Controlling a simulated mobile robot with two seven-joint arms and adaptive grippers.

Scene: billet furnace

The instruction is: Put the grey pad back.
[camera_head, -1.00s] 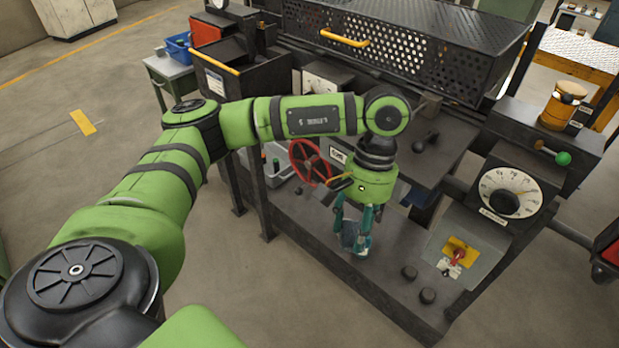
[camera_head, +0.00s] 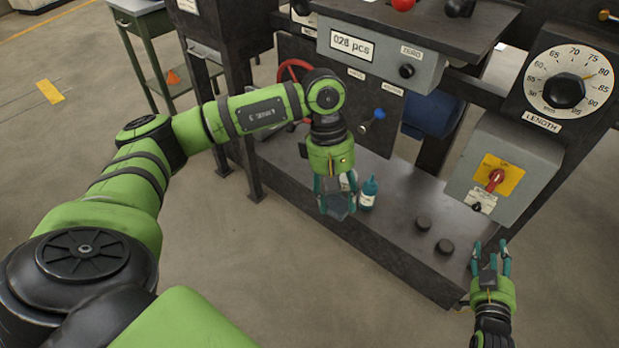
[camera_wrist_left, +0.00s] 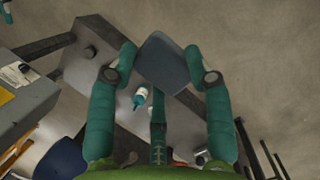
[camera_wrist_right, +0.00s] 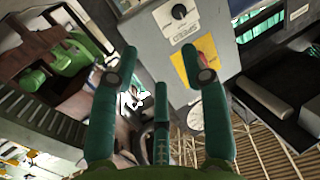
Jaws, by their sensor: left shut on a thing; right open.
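The grey pad (camera_wrist_left: 165,62) is held between the two teal fingers of my left gripper (camera_wrist_left: 160,70) in the left wrist view. In the head view the pad (camera_head: 337,204) hangs below the left gripper (camera_head: 336,192), over the front edge of the machine's dark lower ledge (camera_head: 385,220). A teal bottle with a white label (camera_head: 368,194) stands on the ledge just right of the pad. My right gripper (camera_head: 490,252) is open and empty, at the lower right by the ledge's right end; its spread fingers show in the right wrist view (camera_wrist_right: 158,75).
Two black knobs (camera_head: 424,223) stick up from the ledge right of the bottle. A grey box with a yellow-backed red switch (camera_head: 497,178) and a length dial (camera_head: 564,90) are at the right. A red handwheel (camera_head: 292,72) is behind my left arm. The ledge between bottle and knobs is clear.

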